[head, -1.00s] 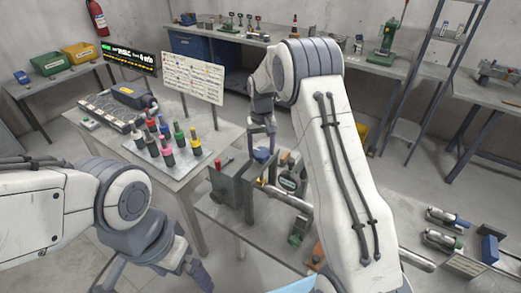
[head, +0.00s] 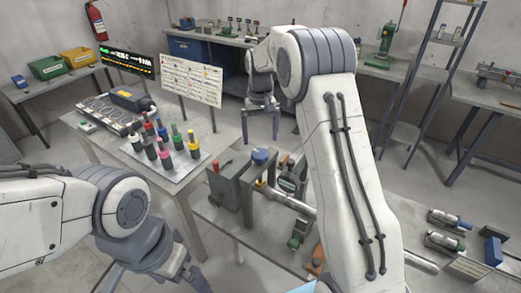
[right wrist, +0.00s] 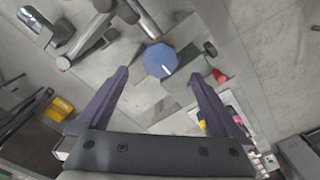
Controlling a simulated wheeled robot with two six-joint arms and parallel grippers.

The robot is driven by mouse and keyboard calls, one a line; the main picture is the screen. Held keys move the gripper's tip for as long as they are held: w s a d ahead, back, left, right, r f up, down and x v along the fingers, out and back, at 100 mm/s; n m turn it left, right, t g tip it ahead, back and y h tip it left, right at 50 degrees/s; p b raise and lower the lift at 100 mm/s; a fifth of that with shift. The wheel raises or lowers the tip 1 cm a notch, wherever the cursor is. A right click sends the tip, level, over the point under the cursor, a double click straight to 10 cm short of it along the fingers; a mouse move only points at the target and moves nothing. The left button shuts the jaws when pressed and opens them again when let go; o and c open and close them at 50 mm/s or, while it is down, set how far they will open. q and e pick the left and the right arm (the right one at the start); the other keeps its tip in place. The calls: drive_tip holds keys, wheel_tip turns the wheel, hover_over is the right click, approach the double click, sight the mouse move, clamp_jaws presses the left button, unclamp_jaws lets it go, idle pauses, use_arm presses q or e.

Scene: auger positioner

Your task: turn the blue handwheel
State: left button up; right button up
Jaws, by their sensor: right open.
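The blue handwheel (head: 261,156) sits on top of a grey box-like unit on the low bench in the head view. It is a faceted blue knob with a pale mark in the right wrist view (right wrist: 160,60). My right gripper (head: 260,136) is open and empty, above and apart from the handwheel. In the right wrist view its two fingers (right wrist: 159,76) are spread, with the handwheel showing between and beyond their tips. My left gripper (head: 155,279) is low at the left, its fingers spread apart and partly cut off by the frame's bottom edge.
A red-tipped lever (head: 218,167) stands beside the handwheel, and a metal pipe (head: 288,198) runs right from the unit. Cylinders (head: 446,219) lie at right.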

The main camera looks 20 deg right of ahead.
sight(260, 152)
wheel_tip(260, 152, up, 4)
idle(0.5)
wheel_tip(260, 152, down, 10)
drive_tip(key=shift+f+p, duration=0.2)
drive_tip(key=shift+p, duration=0.95)
drive_tip(key=shift+r, duration=0.1)
